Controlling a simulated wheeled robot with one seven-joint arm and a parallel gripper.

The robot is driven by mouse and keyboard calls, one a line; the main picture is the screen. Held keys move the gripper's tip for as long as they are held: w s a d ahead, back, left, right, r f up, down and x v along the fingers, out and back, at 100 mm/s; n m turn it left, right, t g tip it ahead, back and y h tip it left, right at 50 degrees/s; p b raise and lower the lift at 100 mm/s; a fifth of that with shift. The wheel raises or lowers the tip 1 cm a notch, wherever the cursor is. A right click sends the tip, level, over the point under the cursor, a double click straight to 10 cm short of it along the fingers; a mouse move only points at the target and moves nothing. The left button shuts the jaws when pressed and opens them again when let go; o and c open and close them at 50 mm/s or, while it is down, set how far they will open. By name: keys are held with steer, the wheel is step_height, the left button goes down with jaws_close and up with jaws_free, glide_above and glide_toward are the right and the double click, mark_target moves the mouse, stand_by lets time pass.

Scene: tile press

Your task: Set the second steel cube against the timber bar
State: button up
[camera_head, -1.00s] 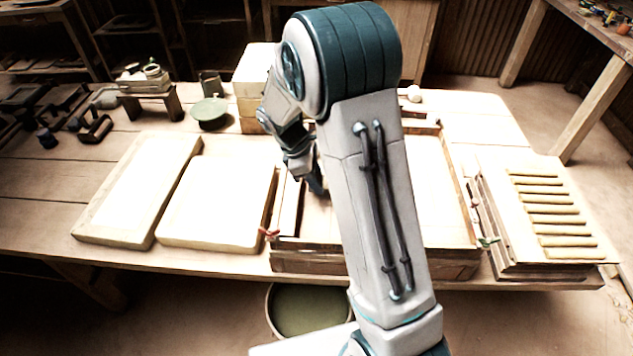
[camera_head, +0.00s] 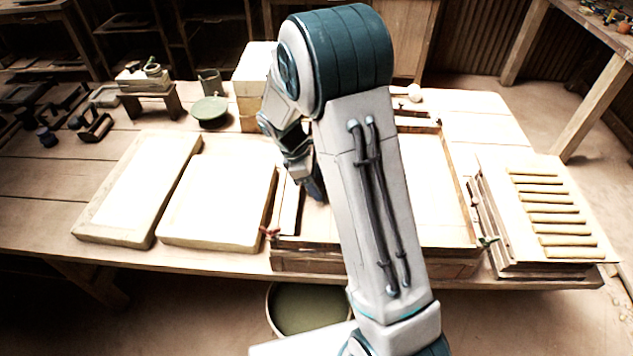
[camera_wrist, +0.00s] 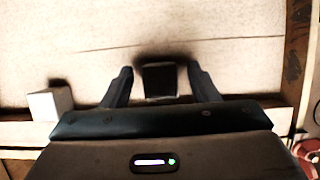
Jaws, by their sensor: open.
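My gripper (camera_head: 315,190) is low inside the wooden press frame, just right of the pale timber bar (camera_head: 290,208). In the wrist view my gripper (camera_wrist: 161,78) is open, with a finger on each side of a dark-faced steel cube (camera_wrist: 160,80) and a gap on both sides. Whether the dark-faced cube touches the bar is hidden. Neither cube shows in the head view.
The frame (camera_head: 380,262) has raised wooden walls around the pale bed. Two pale slabs (camera_head: 135,190) (camera_head: 220,195) lie left of it. A slatted stack (camera_head: 550,215) stands right. A wooden block (camera_head: 250,90) and a green round dish (camera_head: 210,112) stand behind.

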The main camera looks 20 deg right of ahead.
steer(key=v, duration=1.1)
steer(key=s+d+r+m+t+y, duration=0.2)
steer(key=s+m, duration=0.5)
steer(key=s, duration=0.4)
steer(key=s+d+r+m+t+y, duration=0.2)
steer(key=s+m, duration=0.5)
steer(key=s, duration=0.4)
steer(key=shift+s+r+m, duration=0.15)
steer(key=shift+r+m, duration=0.15)
steer(key=shift+r, duration=0.6)
